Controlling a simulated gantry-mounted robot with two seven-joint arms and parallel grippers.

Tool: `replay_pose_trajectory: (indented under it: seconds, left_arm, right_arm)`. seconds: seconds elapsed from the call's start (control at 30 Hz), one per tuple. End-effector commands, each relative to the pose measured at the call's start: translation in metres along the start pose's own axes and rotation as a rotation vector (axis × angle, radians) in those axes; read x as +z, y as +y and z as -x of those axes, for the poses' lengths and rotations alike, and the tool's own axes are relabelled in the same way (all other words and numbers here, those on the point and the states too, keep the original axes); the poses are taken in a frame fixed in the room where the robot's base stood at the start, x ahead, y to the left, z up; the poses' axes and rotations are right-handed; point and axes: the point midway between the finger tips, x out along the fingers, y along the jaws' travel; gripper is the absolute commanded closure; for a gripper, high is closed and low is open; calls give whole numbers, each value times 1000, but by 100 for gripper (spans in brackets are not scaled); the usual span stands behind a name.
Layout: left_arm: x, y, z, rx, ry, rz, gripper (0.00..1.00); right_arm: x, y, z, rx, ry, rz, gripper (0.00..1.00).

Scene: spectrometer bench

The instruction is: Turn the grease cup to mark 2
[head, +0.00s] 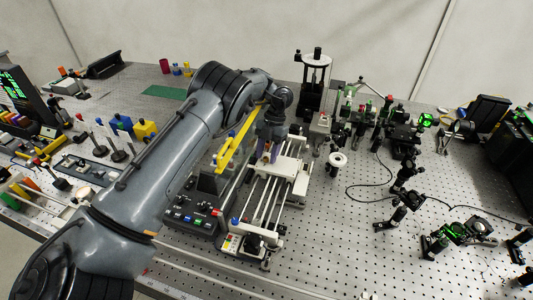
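My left arm comes in from the lower left and bends down over a white and grey slide unit with long rails (262,208). My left gripper (268,152) points down at the unit's upper end, close to its white carriage (288,167). The fingers are small and partly hidden by the arm, so I cannot tell whether they are open or shut, or touching anything. I cannot make out the grease cup or its marks; they may be hidden by the gripper or too small. My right gripper is not in view.
A control box with buttons (188,218) stands left of the rails. A white ringed post (337,160) and a tall black press-like stand (314,85) are to the right and behind. Optics mounts (405,190) and cables fill the right side. The perforated bench (330,250) is clear at front.

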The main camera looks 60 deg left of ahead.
Motion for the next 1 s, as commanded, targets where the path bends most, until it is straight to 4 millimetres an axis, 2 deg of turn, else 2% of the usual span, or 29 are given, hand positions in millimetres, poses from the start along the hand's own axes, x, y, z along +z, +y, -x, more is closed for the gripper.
replay_pose_trajectory:
  seconds: [0.03,0.3,0.67,1.0]
  left_arm:
    - [0,0,0,0,0,0,61]
    - [0,0,0,0,0,0,100]
    - [-1,0,2,14,0,-33,100]
    - [-2,-2,4,99,2,-228,100]
  right_arm:
    - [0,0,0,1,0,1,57]
    - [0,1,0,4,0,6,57]
    - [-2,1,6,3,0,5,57]
    - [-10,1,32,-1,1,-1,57]
